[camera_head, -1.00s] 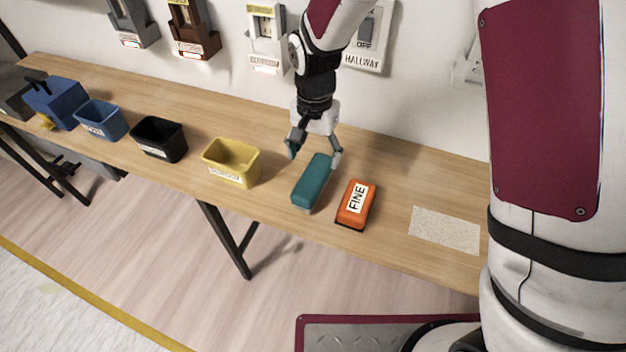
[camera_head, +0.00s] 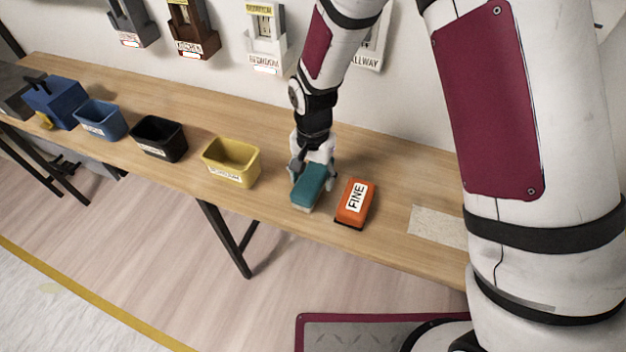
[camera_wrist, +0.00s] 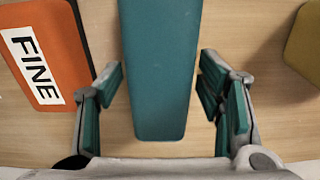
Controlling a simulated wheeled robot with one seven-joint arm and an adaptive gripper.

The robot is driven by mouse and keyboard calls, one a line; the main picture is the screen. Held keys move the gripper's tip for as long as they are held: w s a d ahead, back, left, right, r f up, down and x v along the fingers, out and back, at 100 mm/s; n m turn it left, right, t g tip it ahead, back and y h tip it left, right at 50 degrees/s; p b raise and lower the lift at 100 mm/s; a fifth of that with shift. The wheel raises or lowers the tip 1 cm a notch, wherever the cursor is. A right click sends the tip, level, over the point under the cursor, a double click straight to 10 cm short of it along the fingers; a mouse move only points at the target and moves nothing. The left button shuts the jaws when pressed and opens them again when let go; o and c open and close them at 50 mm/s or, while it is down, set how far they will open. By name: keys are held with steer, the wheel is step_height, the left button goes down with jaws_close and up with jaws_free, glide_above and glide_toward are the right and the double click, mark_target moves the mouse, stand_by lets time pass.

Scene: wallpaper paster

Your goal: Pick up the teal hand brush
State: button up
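The teal hand brush (camera_head: 309,188) lies on the wooden table, left of the orange block. In the wrist view the brush (camera_wrist: 160,70) runs between my two fingers, with a gap on each side. My gripper (camera_head: 311,178) is down around the brush from above. In the wrist view my gripper (camera_wrist: 162,98) has its fingers apart, one on each side of the brush, and neither visibly touches it. The brush's far end is cut off by the top of the wrist view.
An orange block marked FINE (camera_head: 355,203) lies close on the right. A yellow bin (camera_head: 231,163), a black bin (camera_head: 159,139) and a blue bin (camera_head: 101,120) stand to the left. A pale speckled sheet (camera_head: 438,226) lies at the right. Holders hang on the wall behind.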

mark_target(313, 174)
steer(key=c, duration=0.9)
steer(key=shift+o, duration=0.2)
step_height(313, 174, up, 10)
steer(key=shift+r, duration=0.1)
